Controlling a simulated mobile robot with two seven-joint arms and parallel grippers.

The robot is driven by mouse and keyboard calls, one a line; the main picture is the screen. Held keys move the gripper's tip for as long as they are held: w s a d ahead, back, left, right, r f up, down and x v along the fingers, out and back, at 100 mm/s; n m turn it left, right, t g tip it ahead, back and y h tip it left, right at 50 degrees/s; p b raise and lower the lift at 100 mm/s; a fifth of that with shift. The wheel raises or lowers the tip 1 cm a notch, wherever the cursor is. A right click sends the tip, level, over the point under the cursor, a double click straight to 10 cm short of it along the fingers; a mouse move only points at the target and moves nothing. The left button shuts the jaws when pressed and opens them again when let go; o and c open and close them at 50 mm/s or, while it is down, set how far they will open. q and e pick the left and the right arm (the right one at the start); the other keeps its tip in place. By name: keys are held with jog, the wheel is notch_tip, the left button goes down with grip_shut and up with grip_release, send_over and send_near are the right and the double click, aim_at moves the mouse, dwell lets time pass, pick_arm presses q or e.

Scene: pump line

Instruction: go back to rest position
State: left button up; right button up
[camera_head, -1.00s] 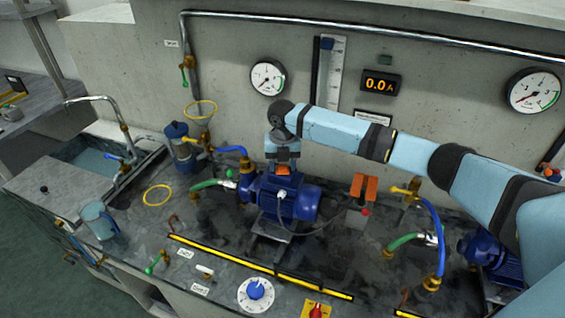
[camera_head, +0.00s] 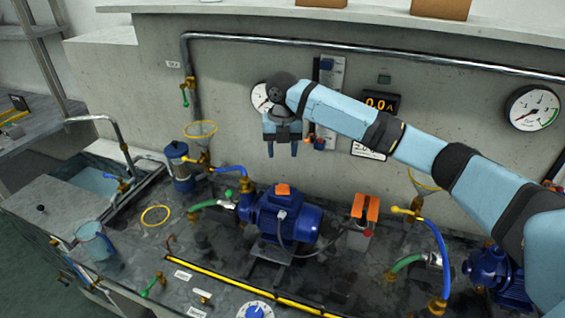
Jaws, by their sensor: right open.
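My right gripper (camera_head: 283,150) hangs from the light blue right arm (camera_head: 337,108), fingers pointing down and apart, with nothing between them. It is in front of the grey back wall, above the blue pump motor (camera_head: 290,220) with its orange-topped box (camera_head: 283,190). There is a clear gap between the fingertips and the motor. My left gripper is not in the head view.
Hoses join the pump to the blue filter (camera_head: 180,170) on the left. An orange switch box (camera_head: 365,212) and a second pump (camera_head: 490,265) stand to the right. A jug (camera_head: 95,240) stands by the sink. A metal pipe (camera_head: 370,52) crosses the wall.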

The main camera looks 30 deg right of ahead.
jog(key=shift+r, duration=0.25)
dwell(0.3)
jog(key=s+a+f+m+t+y+p, duration=0.1)
jog(key=s+a+f+m+t+y, duration=0.1)
jog(key=s+a+f+m, duration=0.55)
jog(key=s+a+f+m+t+y+p, duration=0.3)
jog(key=a+f, duration=0.5)
jog(key=f, duration=0.6)
jog(key=s+f+m+t, duration=0.1)
jog(key=s+m, duration=0.2)
jog(key=s+a+f+m+t, duration=0.1)
jog(key=s+m, duration=0.2)
jog(key=s, duration=0.1)
jog(key=s+f+m+t, duration=0.1)
jog(key=s+f+m, duration=0.1)
jog(key=s+m, duration=0.1)
jog(key=shift+s+a, duration=0.25)
jog(key=shift+s, duration=0.2)
jog(key=s+d+m+t, duration=0.1)
jog(key=s+m, duration=0.1)
jog(key=s, duration=0.2)
jog(key=s+d+m+t+h, duration=0.1)
jog(key=s+d+m, duration=0.1)
jog(key=s+m, duration=0.1)
jog(key=s+d+m+t+p, duration=0.1)
jog(key=s+m, duration=0.2)
jog(key=s, duration=0.2)
jog(key=shift+s+d+f+h, duration=0.2)
jog(key=shift+d+f+h, duration=0.1)
jog(key=shift+h, duration=0.1)
